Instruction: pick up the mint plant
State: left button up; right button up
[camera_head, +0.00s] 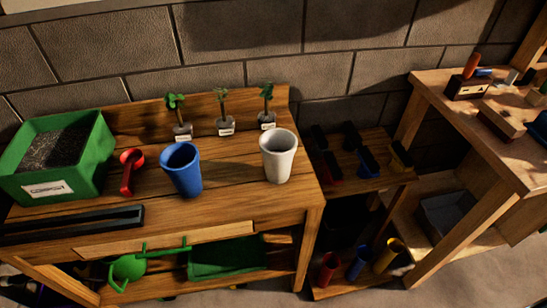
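Three small potted seedlings with white labels stand in a row at the back of the wooden bench: a left plant (176,104) with the fullest leaves, a middle plant (222,110) and a right plant (267,106). The label writing is too small to read, so I cannot tell which one is mint. A blue cup (181,170) stands in front of the left plant, and a white cup (278,157) stands in front of the right plant. Neither of my grippers is in view.
A green compost bin (56,158), a red scoop (131,172) and a black tray (70,224) occupy the bench's left side. A green watering can (128,270) is on the lower shelf. Bench top (230,188) between the cups is clear. A workbench (480,118) stands right.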

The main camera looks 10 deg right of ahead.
aim_at(267, 119)
jog(key=j+z, duration=0.15)
jog(key=j, duration=1.85)
